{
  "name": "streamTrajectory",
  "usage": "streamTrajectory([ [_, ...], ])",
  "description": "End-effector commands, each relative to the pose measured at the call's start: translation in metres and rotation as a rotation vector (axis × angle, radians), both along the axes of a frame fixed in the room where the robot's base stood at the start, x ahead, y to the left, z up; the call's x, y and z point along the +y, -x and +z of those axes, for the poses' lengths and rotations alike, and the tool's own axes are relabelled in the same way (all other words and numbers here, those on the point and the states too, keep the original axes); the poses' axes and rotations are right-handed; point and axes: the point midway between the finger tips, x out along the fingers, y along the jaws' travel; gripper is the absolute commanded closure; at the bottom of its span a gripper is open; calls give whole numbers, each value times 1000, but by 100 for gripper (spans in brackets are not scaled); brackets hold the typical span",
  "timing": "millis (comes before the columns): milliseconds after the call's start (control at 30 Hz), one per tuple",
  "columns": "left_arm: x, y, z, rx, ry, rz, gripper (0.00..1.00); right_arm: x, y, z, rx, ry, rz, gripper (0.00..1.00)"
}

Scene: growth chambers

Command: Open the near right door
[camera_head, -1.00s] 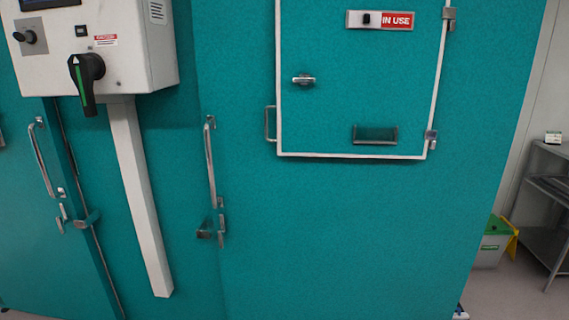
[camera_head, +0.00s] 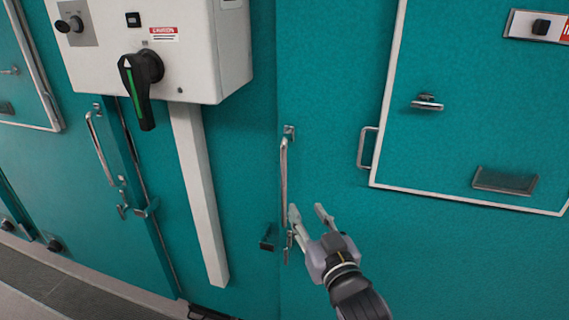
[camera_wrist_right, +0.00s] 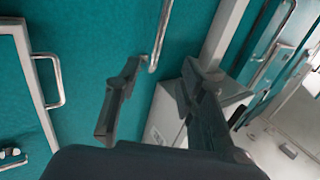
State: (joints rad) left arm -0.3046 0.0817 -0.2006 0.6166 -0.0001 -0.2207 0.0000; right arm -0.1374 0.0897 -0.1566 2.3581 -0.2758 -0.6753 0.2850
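The near right door (camera_head: 330,90) is a teal panel and looks closed. Its long vertical metal handle (camera_head: 284,180) stands left of the framed hatch, with a latch (camera_head: 268,240) below it. My right gripper (camera_head: 308,212) is open and empty, just right of the handle's lower end in the head view. In the right wrist view, the two dark fingers of the right gripper (camera_wrist_right: 160,100) are spread apart, and the handle (camera_wrist_right: 162,35) shows beyond them. Whether a finger touches the handle cannot be told. My left gripper is not in view.
A white control box (camera_head: 165,50) with a black rotary switch (camera_head: 140,85) hangs left of the door, above a white post (camera_head: 202,200). Another teal door with a handle (camera_head: 98,145) is further left. The hatch has a small handle (camera_head: 366,148).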

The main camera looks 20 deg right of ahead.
Motion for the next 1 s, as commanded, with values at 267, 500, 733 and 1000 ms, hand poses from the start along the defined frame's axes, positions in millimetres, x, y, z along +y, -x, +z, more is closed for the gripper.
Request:
streamTrajectory([
  [267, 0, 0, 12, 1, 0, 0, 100, -1, -33, 8, -9, 1, -2, 64],
  [500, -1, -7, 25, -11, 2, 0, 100, -1, -80, 8, -8, 1, -2, 64],
  [733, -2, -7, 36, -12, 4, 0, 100, -1, -123, 8, -8, 0, -2, 64],
  [1000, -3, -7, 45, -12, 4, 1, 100, -1, -160, 6, -7, -1, -1, 64],
])
